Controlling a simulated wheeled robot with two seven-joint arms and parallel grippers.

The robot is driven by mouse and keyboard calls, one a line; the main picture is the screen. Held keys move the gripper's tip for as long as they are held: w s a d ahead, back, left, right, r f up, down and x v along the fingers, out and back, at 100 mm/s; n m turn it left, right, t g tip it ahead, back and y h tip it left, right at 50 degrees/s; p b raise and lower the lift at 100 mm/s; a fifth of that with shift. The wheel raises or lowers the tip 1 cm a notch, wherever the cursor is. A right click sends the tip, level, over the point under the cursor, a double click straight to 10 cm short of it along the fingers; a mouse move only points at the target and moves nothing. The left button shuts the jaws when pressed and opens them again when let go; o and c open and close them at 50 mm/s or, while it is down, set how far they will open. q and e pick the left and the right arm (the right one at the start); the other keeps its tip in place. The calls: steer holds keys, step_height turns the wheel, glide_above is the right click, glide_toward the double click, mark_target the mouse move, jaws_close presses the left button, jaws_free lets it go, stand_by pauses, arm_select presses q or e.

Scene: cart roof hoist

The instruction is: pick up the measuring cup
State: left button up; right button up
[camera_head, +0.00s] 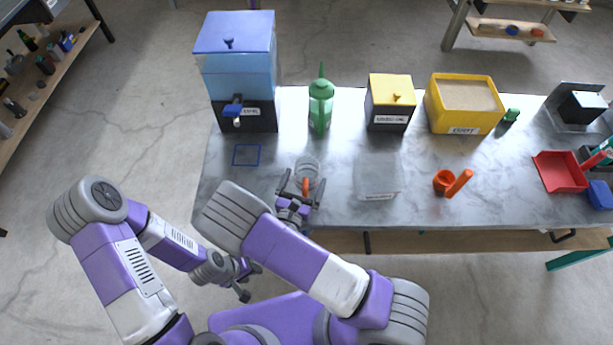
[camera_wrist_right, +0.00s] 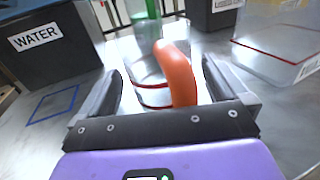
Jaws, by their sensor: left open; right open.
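The measuring cup (camera_head: 308,165) is a clear cup with red lines and an orange handle. It stands on the marble-topped table (camera_head: 340,215), near its front left part. In the right wrist view the cup (camera_wrist_right: 150,78) is ahead of my right gripper, its curved orange handle (camera_wrist_right: 176,72) between the fingers. My right gripper (camera_head: 299,184) is open, with a finger on each side of the handle; I cannot tell whether either touches it. My left gripper (camera_head: 247,283) is open and empty, low in front of the table.
A blue water dispenser (camera_head: 238,70), green bottle (camera_head: 321,104), yellow-lidded box (camera_head: 389,102) and yellow bin (camera_head: 464,104) line the back. A clear tray (camera_head: 377,177) stands right of the cup. A blue square outline (camera_head: 246,155) is bare.

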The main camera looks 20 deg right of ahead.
steer(key=c, duration=1.1)
